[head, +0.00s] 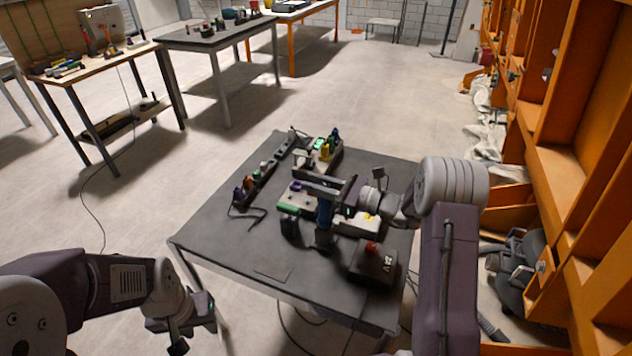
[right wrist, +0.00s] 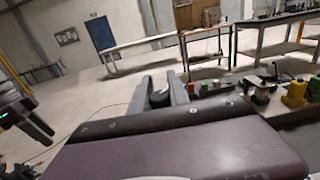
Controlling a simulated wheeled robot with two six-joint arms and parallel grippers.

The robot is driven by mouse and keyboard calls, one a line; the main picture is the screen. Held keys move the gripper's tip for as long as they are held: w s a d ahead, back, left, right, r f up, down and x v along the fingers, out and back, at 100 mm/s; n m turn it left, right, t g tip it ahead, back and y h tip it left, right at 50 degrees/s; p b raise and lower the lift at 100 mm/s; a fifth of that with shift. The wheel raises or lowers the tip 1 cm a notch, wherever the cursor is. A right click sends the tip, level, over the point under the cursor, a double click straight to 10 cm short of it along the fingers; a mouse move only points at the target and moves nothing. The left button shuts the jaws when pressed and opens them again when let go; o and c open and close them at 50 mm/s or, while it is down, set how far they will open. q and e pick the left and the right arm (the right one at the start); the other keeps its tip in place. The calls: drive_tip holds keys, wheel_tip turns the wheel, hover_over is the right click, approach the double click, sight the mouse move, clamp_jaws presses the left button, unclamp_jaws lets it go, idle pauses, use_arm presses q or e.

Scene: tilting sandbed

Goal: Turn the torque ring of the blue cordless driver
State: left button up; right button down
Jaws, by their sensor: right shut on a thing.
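The blue cordless driver (head: 325,213) stands upright on the dark table, its dark foot at the bottom. My right gripper (head: 328,189) reaches in from the right and is shut at the driver's upper end. In the right wrist view its two grey fingers (right wrist: 161,92) stand on either side of a dark round part (right wrist: 160,99), which looks like the driver's nose. The torque ring itself is too small and covered to make out. My left gripper (head: 187,322) hangs low left, off the table and away from the driver; its finger opening is unclear.
A dark box with a red button (head: 372,260) stands at the table's front right. A power strip (head: 262,178) and small parts lie along the left and back. The table's front left (head: 225,240) is clear. Orange shelving (head: 560,150) stands at right.

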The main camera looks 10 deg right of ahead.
drive_tip(key=shift+s+a+n+g+y+p, duration=0.15)
drive_tip(key=shift+n+g+y, duration=0.35)
drive_tip(key=shift+n+g, duration=0.5)
drive_tip(key=shift+s+n+g+y+p, duration=0.2)
drive_tip(key=shift+n+g+y, duration=0.35)
drive_tip(key=shift+g, duration=0.7)
drive_tip(key=shift+s+a+n+g+y+p, duration=0.15)
drive_tip(key=shift+n+g+y, duration=0.3)
drive_tip(key=shift+n+g, duration=0.55)
drive_tip(key=shift+s+g, duration=0.1)
drive_tip(key=shift+g, duration=0.25)
drive_tip(key=c, duration=1.2)
unclamp_jaws()
drive_tip(key=shift+c, duration=0.2)
drive_tip(key=s+d, duration=0.1)
drive_tip(key=d, duration=0.8)
drive_tip(key=shift+s, duration=0.4)
